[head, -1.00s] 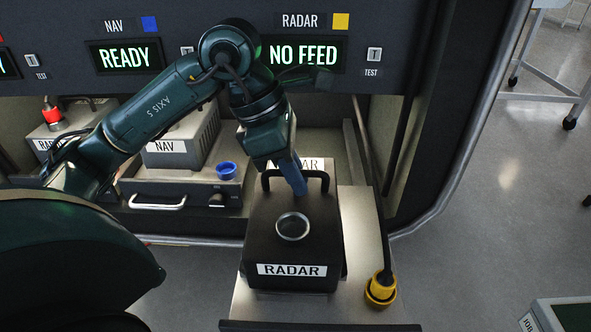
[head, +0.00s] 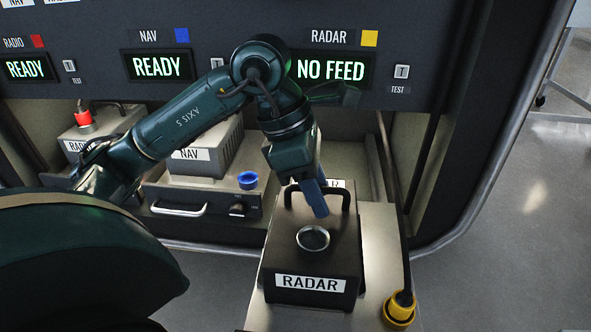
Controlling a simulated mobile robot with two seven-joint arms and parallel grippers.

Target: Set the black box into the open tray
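The black box (head: 310,258) is marked RADAR and has a round silver-rimmed disc on it and a black handle (head: 347,202) at its far end. It sits upright over the pulled-out grey tray (head: 386,258); I see no clear gap beneath it, but its underside is hidden. My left gripper (head: 317,208) points down at the handle. One blue finger shows in front of the handle bar, overlapping it. The other finger is hidden, so I cannot tell whether it is shut on the handle. My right gripper is not in view.
A yellow-capped connector (head: 399,308) on a black cable lies at the tray's right side. To the left are the NAV unit (head: 205,155), a blue cap (head: 248,180) and a red-topped unit (head: 84,118). The panel above reads NO FEED (head: 331,71). Open floor lies right.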

